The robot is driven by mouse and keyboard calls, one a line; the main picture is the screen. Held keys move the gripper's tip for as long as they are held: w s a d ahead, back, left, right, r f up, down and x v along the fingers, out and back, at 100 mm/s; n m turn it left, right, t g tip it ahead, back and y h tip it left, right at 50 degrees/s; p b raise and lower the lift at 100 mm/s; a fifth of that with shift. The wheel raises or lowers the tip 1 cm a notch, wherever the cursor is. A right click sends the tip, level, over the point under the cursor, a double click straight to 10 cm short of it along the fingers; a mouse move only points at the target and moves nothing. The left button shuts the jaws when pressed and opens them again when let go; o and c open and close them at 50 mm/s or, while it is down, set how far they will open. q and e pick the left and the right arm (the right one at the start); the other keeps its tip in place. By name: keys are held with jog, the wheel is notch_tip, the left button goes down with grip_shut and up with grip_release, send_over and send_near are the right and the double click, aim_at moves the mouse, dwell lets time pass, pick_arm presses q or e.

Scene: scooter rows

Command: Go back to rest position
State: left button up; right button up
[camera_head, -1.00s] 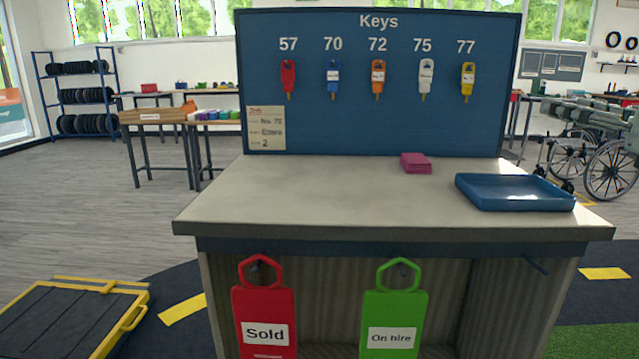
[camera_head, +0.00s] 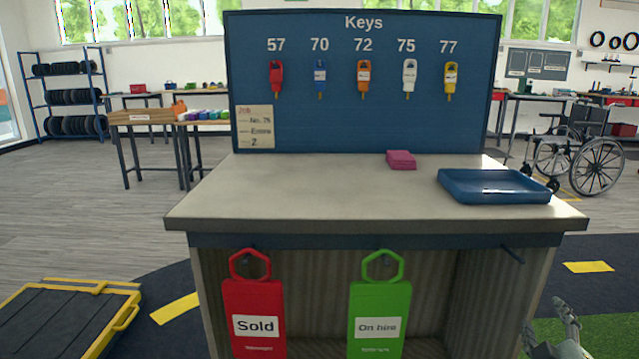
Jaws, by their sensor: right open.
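My right gripper (camera_head: 556,328) shows at the lower right of the head view, low down, to the right of the counter (camera_head: 330,195). Its fingers are apart and nothing shows between them. My left gripper is not in the head view. The blue key board (camera_head: 360,130) stands at the back of the counter, with several coloured keys hanging under the numbers 57, 70, 72, 75 and 77. A job card (camera_head: 254,127) is on its lower left.
A blue tray (camera_head: 493,198) and pink block (camera_head: 401,160) sit on the counter. A red Sold tag (camera_head: 254,295) and green On hire tag (camera_head: 380,290) hang in front. A black-and-yellow platform (camera_head: 60,325) lies left. A wheelchair (camera_head: 590,165) stands at the right.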

jog(key=s+a+f+m+g+y, duration=0.1)
jog(key=s+a+f+m+g, duration=0.15)
jog(key=s+f, duration=0.45)
jog(key=s+a+f+m+g+y, duration=0.1)
jog(key=s+a+f+g, duration=0.2)
jog(key=f, duration=0.8)
jog(key=s+a+f+m+g+y, duration=0.1)
jog(key=s+a+f+g+y, duration=0.3)
jog(key=s+a+f, duration=0.7)
jog(key=shift+s+f+g, duration=0.15)
jog(key=shift+s+g, duration=0.5)
jog(key=shift+g, duration=0.6)
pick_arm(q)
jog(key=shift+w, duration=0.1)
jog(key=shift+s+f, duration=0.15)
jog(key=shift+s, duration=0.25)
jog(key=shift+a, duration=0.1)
pick_arm(e)
jog(key=shift+w+d, duration=0.1)
jog(key=shift+w, duration=0.05)
